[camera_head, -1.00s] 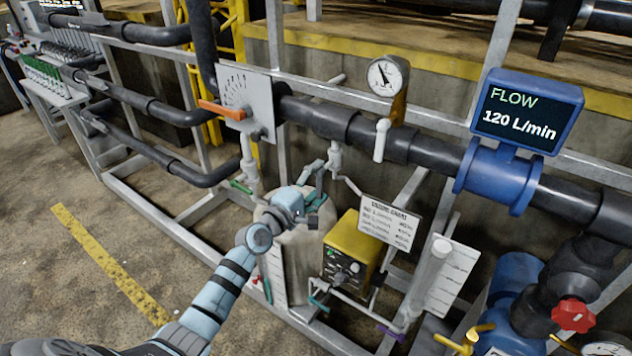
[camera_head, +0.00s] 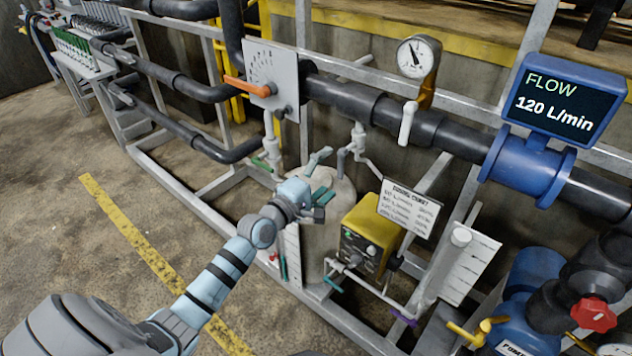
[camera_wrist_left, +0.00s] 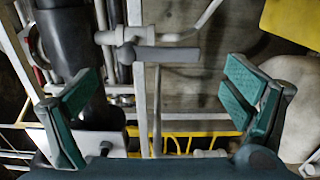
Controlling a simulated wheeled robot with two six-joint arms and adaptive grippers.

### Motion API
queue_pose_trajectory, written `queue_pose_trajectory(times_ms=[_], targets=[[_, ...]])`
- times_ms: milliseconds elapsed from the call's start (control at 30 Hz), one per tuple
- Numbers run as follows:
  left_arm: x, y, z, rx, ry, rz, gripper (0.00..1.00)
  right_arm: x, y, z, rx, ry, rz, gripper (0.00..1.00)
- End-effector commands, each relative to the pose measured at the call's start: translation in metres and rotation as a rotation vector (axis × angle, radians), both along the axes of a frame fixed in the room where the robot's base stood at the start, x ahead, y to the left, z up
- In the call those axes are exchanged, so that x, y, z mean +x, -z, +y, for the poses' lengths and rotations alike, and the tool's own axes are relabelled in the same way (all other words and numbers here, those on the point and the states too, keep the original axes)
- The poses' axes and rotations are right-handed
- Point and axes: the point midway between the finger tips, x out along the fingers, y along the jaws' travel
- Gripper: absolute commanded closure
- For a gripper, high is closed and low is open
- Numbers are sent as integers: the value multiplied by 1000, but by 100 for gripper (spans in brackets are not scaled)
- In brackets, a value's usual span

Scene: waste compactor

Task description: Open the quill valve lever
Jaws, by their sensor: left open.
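My left gripper (camera_head: 322,180) is open and empty in front of the pale tank, low below the main black pipe. In the left wrist view its two green-padded fingers (camera_wrist_left: 160,105) are spread wide. A grey valve with a short grey lever (camera_wrist_left: 165,54) shows beyond them, between the fingertips and apart from them. It looks like the grey valve (camera_head: 356,146) hanging under the main pipe in the head view, but I cannot be sure. No label names the quill valve. My right gripper is not in view.
An orange lever (camera_head: 247,88) sits on a dial plate. A white lever (camera_head: 407,122) hangs under the gauge (camera_head: 418,57). A yellow box (camera_head: 368,238), a sign (camera_head: 409,208) and frame rails crowd the right. Bare floor (camera_head: 60,240) lies left.

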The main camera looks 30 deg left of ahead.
Motion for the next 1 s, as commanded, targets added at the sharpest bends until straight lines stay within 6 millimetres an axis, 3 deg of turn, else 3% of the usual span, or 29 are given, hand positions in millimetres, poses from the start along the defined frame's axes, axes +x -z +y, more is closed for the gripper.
queue_pose_trajectory(times_ms=[133,300,867,1000], targets=[[-45,1,4,9,7,3,5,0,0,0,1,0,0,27],[-66,0,8,5,2,1,5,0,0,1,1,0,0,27],[-71,-1,9,-1,3,-1,5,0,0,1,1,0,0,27],[-71,0,9,134,2,-17,5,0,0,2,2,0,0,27]])
